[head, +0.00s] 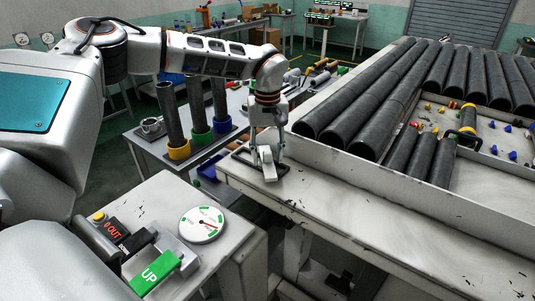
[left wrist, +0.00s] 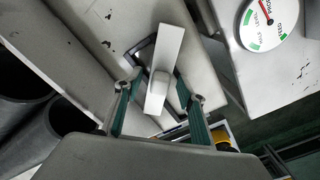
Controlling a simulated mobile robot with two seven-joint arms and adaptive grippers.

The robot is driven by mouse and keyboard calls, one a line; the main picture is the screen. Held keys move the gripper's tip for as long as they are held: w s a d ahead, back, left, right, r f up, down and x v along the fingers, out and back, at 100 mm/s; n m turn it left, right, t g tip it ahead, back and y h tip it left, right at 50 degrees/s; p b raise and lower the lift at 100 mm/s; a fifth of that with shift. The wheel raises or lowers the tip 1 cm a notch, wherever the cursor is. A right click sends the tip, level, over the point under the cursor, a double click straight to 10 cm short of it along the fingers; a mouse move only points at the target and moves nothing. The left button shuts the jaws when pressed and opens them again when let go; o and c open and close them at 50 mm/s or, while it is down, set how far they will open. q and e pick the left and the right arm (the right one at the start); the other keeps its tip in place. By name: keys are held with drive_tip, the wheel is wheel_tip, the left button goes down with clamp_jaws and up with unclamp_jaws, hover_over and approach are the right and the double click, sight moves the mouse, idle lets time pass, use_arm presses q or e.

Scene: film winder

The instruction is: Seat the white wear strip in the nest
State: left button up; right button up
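The white wear strip (left wrist: 169,48), a flat bar with a raised white grip block (left wrist: 159,82), lies at the near left corner of the pale table. It also shows in the head view (head: 269,172). The dark-framed nest (left wrist: 128,58) is under and around it; the frame shows in the head view (head: 240,153). The strip crosses the frame at an angle, not lined up with it. My left gripper (left wrist: 159,72) points down, fingers either side of the block, with small gaps visible. Whether the strip touches the nest floor is unclear. My right gripper is out of view.
Dark rollers (head: 365,95) lie behind a raised rail on the table. Black tubes in coloured cups (head: 178,149) stand beyond. The table's front right is bare.

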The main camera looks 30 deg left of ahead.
sight(268, 153)
use_arm(q)
drive_tip(key=shift+r, duration=0.1)
wheel_tip(268, 153, up, 12)
idle(0.5)
idle(0.5)
